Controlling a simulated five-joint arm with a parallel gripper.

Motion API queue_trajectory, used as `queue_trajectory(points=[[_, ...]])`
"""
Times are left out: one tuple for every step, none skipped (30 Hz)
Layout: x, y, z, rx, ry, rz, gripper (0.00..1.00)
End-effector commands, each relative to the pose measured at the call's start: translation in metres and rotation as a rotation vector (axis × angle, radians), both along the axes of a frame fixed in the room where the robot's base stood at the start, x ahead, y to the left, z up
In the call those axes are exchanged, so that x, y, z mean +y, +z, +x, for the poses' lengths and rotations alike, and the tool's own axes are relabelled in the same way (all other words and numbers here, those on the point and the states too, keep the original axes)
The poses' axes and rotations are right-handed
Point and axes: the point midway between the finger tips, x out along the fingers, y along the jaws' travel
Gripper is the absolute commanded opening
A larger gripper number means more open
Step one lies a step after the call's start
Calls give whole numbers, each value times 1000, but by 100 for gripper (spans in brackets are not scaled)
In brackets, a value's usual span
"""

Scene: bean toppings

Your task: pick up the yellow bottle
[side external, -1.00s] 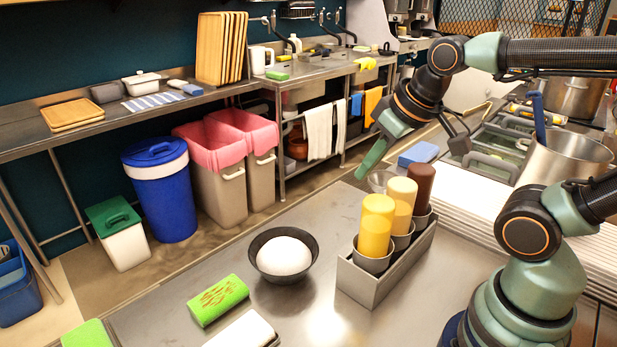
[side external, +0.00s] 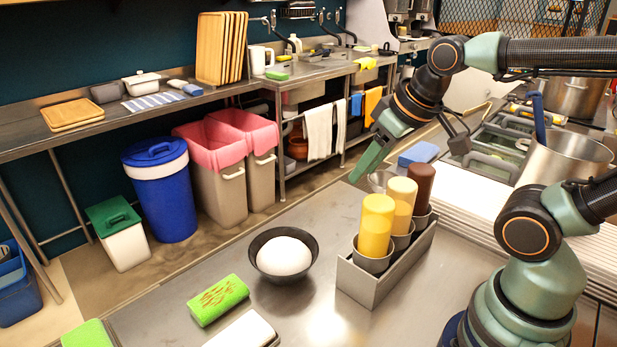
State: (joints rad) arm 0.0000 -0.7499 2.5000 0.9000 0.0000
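The yellow bottle (side external: 376,224) stands upright in the front cup of a grey metal holder (side external: 366,287) on the steel counter. A cream-topped bottle (side external: 402,190) and a brown bottle (side external: 421,182) stand in the cups behind it. My gripper (side external: 366,168) is in the air, above and beyond the bottles, pointing down to the left. It touches none of them. Its green finger shows from the side; the other finger cannot be made out, so its opening is unclear.
A dark bowl (side external: 259,267) with a white mound stands left of the holder. A green sponge (side external: 217,299) and a white block (side external: 243,332) lie nearer. A blue sponge (side external: 418,154) and a small clear bowl (side external: 379,181) are behind the bottles. The counter between bowl and holder is clear.

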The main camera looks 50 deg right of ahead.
Motion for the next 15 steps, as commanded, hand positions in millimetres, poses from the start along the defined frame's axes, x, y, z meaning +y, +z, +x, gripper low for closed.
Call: queue_trajectory(points=[[0, 0, 0, 0, 0, 0, 65], [0, 0, 0, 0, 0, 0, 76], [0, 0, 0, 0, 0, 0, 92], [0, 0, 0, 0, 0, 0, 100], [0, 0, 0, 0, 0, 0, 100], [0, 0, 0, 0, 0, 0, 100], [0, 0, 0, 0, 0, 0, 100], [0, 0, 0, 0, 0, 0, 100], [0, 0, 0, 0, 0, 0, 100], [0, 0, 0, 0, 1, 0, 100], [0, 0, 0, 1, 4, -2, 100], [0, 0, 0, 5, 15, -8, 100], [0, 0, 0, 10, 29, -16, 100], [0, 0, 0, 18, 50, -27, 100], [-1, 0, -1, 33, 89, -46, 100]])
